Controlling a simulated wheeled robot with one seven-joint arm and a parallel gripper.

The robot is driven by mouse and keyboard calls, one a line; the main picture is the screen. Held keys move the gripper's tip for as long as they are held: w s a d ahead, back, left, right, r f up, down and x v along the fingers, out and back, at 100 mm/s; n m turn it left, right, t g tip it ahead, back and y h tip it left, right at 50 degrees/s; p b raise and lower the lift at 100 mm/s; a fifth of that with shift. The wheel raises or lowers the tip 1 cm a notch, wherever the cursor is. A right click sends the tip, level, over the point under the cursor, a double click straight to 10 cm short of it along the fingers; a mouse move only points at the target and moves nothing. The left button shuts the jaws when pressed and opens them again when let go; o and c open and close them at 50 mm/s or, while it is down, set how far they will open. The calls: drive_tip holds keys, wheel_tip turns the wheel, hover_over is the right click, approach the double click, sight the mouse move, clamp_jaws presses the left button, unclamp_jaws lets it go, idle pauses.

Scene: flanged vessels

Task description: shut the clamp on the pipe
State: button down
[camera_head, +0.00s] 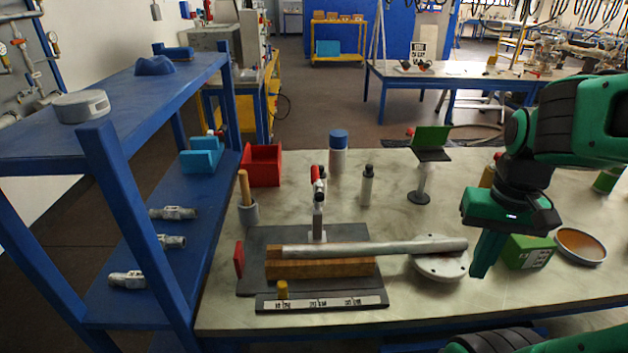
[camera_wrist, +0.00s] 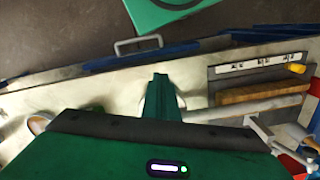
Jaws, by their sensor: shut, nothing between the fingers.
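The clamp (camera_head: 318,205) is a grey upright toggle clamp with a red-tipped handle. It stands on a dark base plate (camera_head: 252,288) behind the pipe, and its handle points up. The grey pipe (camera_head: 370,249) lies across a wooden block (camera_head: 320,268) on the plate, and its right end reaches out over a pale flange. My gripper (camera_head: 479,272) is shut and empty, pointing down just right of the pipe's end. In the wrist view my gripper (camera_wrist: 160,80) shows with the pipe (camera_wrist: 240,108) and clamp (camera_wrist: 265,132) to its right; whether the clamp's arm touches the pipe is unclear.
The round flange (camera_head: 440,266) and a green box (camera_head: 528,251) are near my gripper. A grey bottle (camera_head: 367,186), a blue-capped bottle (camera_head: 338,152) and a red bin (camera_head: 262,166) stand behind. A blue shelf (camera_head: 190,258) borders the table's left side.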

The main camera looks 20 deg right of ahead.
drive_tip(key=c, duration=2.4)
unclamp_jaws()
drive_tip(key=shift+c, duration=0.2)
drive_tip(key=o, duration=0.9)
drive_tip(key=shift+r, duration=0.7)
drive_tip(key=shift+c, duration=0.2)
wheel_tip(320, 180, up, 7)
drive_tip(key=n+y, duration=0.3)
drive_tip(key=n, duration=0.1)
hover_over(316, 170)
drive_tip(key=d, duration=0.3)
drive_tip(key=shift+t, duration=0.4)
drive_tip(key=x, duration=1)
drive_tip(key=shift+s+f, duration=0.25)
drive_tip(key=shift+f, duration=0.1)
clamp_jaws()
